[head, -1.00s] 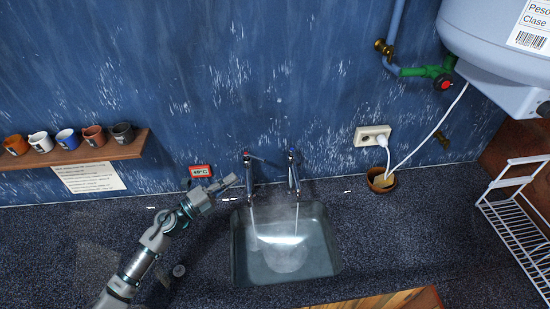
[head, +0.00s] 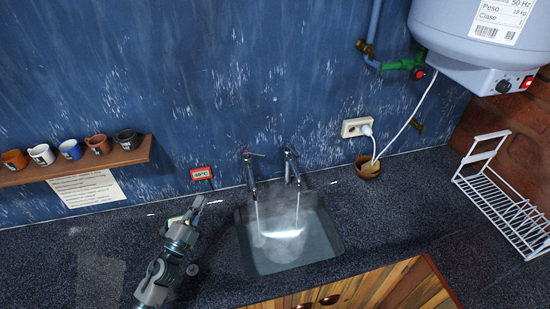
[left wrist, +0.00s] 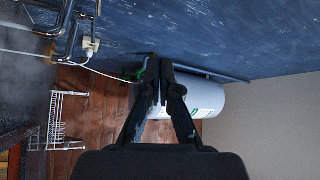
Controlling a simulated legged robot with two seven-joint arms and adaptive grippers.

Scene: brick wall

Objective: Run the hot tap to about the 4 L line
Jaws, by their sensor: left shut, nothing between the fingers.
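Two metal taps stand behind the sink (head: 333,238). The left tap (head: 250,172) has a small reddish mark at its top; the right tap (head: 290,166) stands beside it. A thin stream falls from each into the sink. A pale rounded shape (head: 284,243) and bright water show in the sink; I cannot make out a vessel or a litre line. My left gripper (head: 198,203) is shut and empty, left of the left tap and apart from it. Its closed fingers also show in the left wrist view (left wrist: 157,82). My right gripper is not in view.
A red-framed temperature display (head: 201,173) stands by the wall behind my left gripper. A shelf of mugs (head: 120,157) is at left. A water heater (head: 470,40), a socket (head: 357,126), a small brown pot (head: 376,170) and a white rack (head: 505,205) are at right.

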